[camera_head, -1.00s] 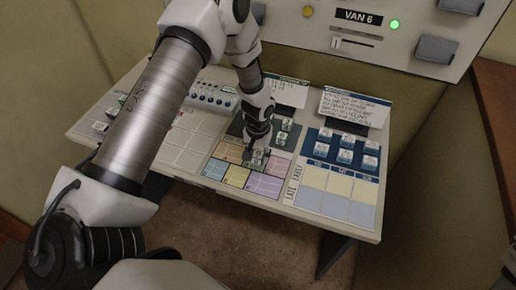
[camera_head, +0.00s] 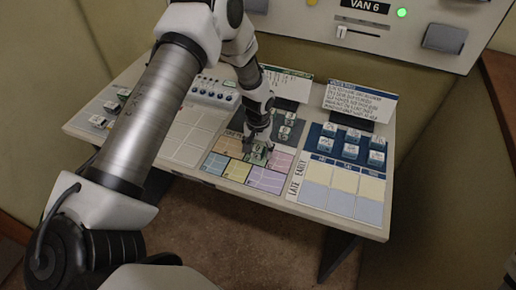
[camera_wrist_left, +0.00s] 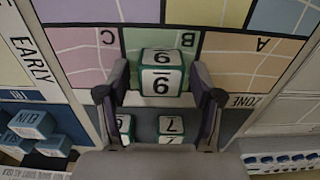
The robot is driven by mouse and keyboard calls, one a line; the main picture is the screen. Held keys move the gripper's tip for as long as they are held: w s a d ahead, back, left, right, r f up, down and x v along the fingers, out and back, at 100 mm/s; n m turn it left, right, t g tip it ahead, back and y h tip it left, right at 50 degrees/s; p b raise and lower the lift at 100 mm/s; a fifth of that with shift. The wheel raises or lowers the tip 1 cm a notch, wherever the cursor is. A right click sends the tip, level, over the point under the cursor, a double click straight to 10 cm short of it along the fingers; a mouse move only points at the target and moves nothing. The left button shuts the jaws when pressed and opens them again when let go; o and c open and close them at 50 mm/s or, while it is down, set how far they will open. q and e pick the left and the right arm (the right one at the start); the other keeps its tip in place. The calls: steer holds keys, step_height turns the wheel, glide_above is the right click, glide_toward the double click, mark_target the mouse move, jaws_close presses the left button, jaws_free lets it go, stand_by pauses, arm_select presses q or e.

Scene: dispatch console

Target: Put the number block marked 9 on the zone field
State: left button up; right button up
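The white and green number block (camera_wrist_left: 161,72) stands between my left gripper's fingers in the left wrist view. Its marks read as 9 or an inverted 6 from this angle. It is over the green B field of the zone board (camera_wrist_left: 205,43), near the edge by the ZONE strip. In the head view, the block (camera_head: 257,157) is partly hidden below my left gripper (camera_head: 258,146). In the wrist view the same gripper (camera_wrist_left: 160,88) looks open, with a narrow gap on each side of the block. My right gripper is not in view.
Other number blocks (camera_wrist_left: 171,128) stand on the dark tray just behind the zone board. Blue blocks (camera_head: 351,150) stand to the right above the early/late grid (camera_head: 342,204). An upright note card (camera_head: 360,101) and the wall panel (camera_head: 410,40) are behind.

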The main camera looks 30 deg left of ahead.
mark_target(258, 149)
arm_select(q)
step_height(258, 149, up, 13)
steer(key=p, duration=1)
steer(key=shift+m+h, duration=0.3)
steer(key=shift+m, duration=0.1)
steer(key=s+d+f, duration=0.1)
steer(key=s+f, duration=0.1)
steer(key=s+d+f, duration=0.1)
steer(key=s+f, duration=0.1)
steer(key=s+d+f, duration=0.1)
steer(key=s+f, duration=0.1)
steer(key=shift+s+d, duration=0.2)
steer(key=shift+d, duration=0.2)
steer(key=s+d+f, duration=0.2)
steer(key=s, duration=0.9)
steer(key=s+d+f+m, duration=0.1)
steer(key=s+d+f, duration=0.1)
steer(key=s, duration=0.9)
steer(key=shift+d+m, duration=0.3)
steer(key=shift+w+f, duration=0.1)
